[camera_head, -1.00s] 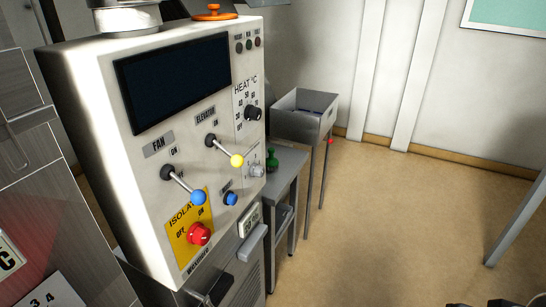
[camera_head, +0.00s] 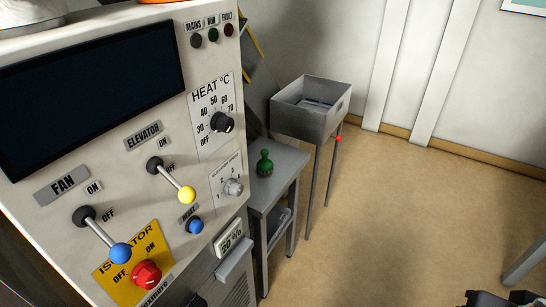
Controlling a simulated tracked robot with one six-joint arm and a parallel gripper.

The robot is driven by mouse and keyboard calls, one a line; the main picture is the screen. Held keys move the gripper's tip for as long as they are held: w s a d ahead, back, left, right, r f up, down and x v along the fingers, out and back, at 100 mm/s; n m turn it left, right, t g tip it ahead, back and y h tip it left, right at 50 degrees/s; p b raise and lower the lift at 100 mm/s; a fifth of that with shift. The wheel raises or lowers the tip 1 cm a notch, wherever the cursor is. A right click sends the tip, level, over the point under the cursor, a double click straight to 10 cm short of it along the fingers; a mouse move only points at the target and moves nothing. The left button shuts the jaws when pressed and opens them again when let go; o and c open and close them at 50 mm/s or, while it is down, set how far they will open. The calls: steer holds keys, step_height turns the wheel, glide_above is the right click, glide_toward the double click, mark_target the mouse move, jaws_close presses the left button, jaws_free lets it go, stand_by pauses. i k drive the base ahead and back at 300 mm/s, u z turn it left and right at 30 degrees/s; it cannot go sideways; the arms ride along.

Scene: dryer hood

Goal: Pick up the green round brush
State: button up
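The green round brush (camera_head: 264,165) stands upright on a small grey side table (camera_head: 285,160), just right of the control cabinet. It has a rounded green body and a narrower top, and nothing covers it. I cannot make out my gripper in this view. Dark parts cut off at the bottom right edge are too little shown to identify.
The control cabinet (camera_head: 120,170) with levers and knobs fills the left and stands close beside the side table. A grey metal bin on legs (camera_head: 305,122) stands behind the table. The tan floor (camera_head: 400,220) to the right is open.

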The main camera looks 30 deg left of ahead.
mark_target(264, 165)
steer(key=i, duration=2.7)
steer(key=u, duration=2.5)
